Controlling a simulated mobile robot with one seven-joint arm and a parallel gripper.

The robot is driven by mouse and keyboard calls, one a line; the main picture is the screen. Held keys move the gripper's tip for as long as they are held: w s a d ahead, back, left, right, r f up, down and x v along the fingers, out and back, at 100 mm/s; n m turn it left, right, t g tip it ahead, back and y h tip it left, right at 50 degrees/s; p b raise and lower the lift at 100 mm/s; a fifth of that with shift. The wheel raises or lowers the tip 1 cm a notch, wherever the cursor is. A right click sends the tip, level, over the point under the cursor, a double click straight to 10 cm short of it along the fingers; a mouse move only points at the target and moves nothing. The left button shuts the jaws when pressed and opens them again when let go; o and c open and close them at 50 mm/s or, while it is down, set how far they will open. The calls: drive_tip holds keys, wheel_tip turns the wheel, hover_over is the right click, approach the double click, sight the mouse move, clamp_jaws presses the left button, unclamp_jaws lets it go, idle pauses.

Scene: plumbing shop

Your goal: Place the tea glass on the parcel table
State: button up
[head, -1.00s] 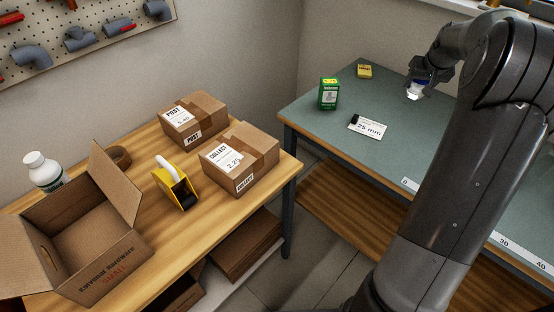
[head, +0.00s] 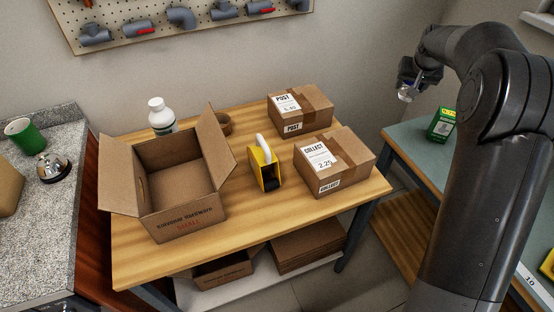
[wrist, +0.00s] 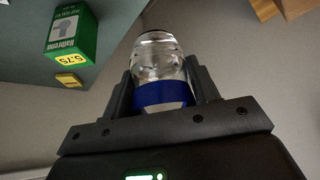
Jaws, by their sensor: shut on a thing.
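My gripper (head: 407,90) is shut on the tea glass (wrist: 158,60), a clear glass with a blue band near the fingers in the wrist view. In the head view the tea glass (head: 404,93) is small and held in the air, at the upper right near the wall, right of the parcel table. The parcel table (head: 237,254) has a wooden top and stands in the middle of the head view. The glass is apart from it.
The parcel table holds an open cardboard box (head: 188,222), a white bottle (head: 162,120), a yellow tape dispenser (head: 264,170), a tape roll (head: 223,125), and the POST (head: 312,108) and COLLECT (head: 345,165) parcels. Its front middle is bare. A green box (head: 440,125) stands on the grey-green bench (head: 408,143).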

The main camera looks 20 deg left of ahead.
drive_tip(key=s+a+n+y, duration=0.1)
drive_tip(key=s+a, duration=0.2)
drive_tip(key=a, duration=1)
drive_tip(key=s+a+n, duration=0.2)
drive_tip(key=s+a, duration=0.1)
drive_tip(key=a, duration=1.1)
drive_tip(key=s+a+n+y, duration=0.1)
drive_tip(key=s+a, duration=0.5)
drive_tip(key=a, duration=0.4)
drive_tip(key=s+a+n, duration=0.1)
drive_tip(key=s+a, duration=0.5)
drive_tip(key=a, duration=0.4)
drive_tip(key=shift+g, duration=0.4)
wheel_tip(320, 180, down, 17)
drive_tip(key=shift+s+r, duration=0.1)
drive_tip(key=shift+r, duration=0.1)
drive_tip(key=shift+f, duration=2.15)
drive_tip(key=o, duration=1.1)
drive_tip(key=shift+f, duration=0.1)
drive_tip(key=shift+c, duration=0.2)
